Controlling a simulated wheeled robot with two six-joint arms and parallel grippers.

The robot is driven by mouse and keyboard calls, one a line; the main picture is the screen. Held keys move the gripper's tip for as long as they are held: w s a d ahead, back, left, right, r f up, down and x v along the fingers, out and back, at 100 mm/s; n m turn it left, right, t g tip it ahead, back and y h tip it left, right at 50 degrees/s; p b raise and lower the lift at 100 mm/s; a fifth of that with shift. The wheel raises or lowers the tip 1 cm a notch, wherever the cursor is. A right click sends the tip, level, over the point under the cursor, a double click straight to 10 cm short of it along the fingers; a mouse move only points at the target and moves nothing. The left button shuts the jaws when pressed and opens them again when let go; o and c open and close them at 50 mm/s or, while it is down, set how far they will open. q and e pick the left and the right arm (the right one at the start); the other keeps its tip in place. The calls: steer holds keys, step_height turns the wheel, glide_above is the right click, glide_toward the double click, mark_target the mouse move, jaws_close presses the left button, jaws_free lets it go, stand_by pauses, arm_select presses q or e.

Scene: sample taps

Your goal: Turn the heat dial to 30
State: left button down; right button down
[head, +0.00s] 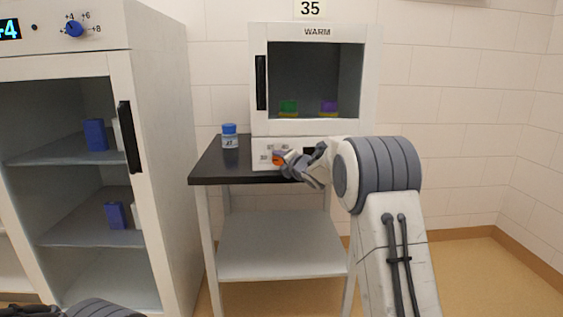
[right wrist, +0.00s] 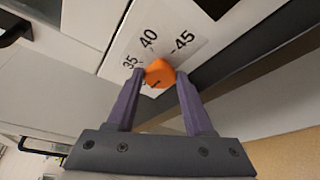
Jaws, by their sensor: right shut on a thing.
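The orange heat dial (head: 277,158) is on the white front panel under the door of the warming cabinet (head: 258,128). In the right wrist view the orange dial (right wrist: 159,72) sits between the two fingertips of my right gripper (right wrist: 160,76), which is shut on it. The printed marks 35, 40 and 45 show around it; the 30 mark cannot be made out. A small dark mark shows on the dial, but which number it points to is unclear. In the head view my right gripper (head: 285,161) reaches the dial from the right. Only dark parts of my left arm show at the bottom left.
Green (head: 288,108) and purple (head: 328,107) items sit inside. A blue-capped jar (head: 229,136) stands left of it. A tall fridge (head: 165,150) with a blue dial (head: 75,29) is at left.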

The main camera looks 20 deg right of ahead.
steer(key=shift+c, duration=1.6)
jaws_free()
steer(key=shift+a, duration=0.1)
steer(key=s+r, duration=0.2)
steer(key=s, duration=0.8)
steer(key=shift+d, duration=0.4)
